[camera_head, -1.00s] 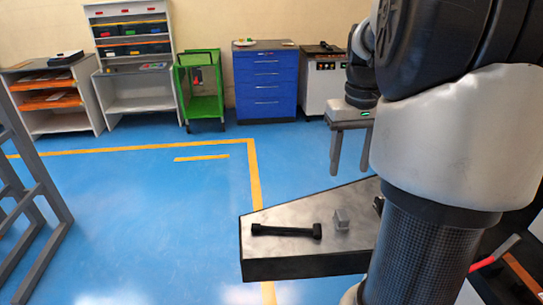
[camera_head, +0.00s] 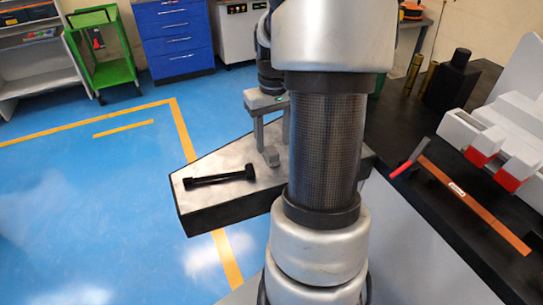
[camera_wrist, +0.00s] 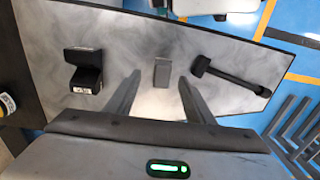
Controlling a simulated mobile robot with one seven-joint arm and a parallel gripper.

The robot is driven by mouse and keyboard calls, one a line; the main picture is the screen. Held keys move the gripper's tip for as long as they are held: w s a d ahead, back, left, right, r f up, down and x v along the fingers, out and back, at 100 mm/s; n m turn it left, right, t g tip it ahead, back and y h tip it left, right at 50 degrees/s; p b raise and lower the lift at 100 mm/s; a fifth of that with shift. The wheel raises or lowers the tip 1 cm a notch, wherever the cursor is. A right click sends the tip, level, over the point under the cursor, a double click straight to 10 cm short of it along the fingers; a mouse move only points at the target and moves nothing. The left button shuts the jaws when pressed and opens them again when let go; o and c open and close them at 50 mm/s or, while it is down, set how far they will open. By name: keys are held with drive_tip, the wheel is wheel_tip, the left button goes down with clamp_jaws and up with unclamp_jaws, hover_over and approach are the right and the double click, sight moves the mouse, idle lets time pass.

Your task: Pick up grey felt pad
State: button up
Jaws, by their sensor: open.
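The grey felt pad (camera_wrist: 162,73) is a small grey block on the metal-topped table. In the wrist view it lies between and just beyond the fingertips of my gripper (camera_wrist: 159,81). My gripper is open and empty, its fingers pointing at the table on either side of the pad. In the head view the pad (camera_head: 271,156) shows at the foot of my gripper (camera_head: 270,138), partly hidden by it. I cannot tell the exact height of the fingertips above the table.
A black bar-shaped tool (camera_wrist: 229,77) lies right of the pad, and a black block with a label (camera_wrist: 85,70) lies left. The metal table (camera_head: 215,205) has bare surface around them. A dark bench (camera_head: 420,205) with an orange strip (camera_head: 474,205) stands at right.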

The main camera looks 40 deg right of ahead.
drive_tip(key=f, duration=0.4)
drive_tip(key=shift+w+a+f, duration=0.15)
drive_tip(key=shift+a+f, duration=0.05)
drive_tip(key=shift+c, duration=0.3)
drive_tip(key=c, duration=1.1)
drive_tip(key=shift+o, duration=0.2)
drive_tip(key=shift+r, duration=0.15)
wheel_tip(320, 180, up, 10)
drive_tip(key=shift+f+p, duration=0.1)
drive_tip(key=shift+p, duration=0.3)
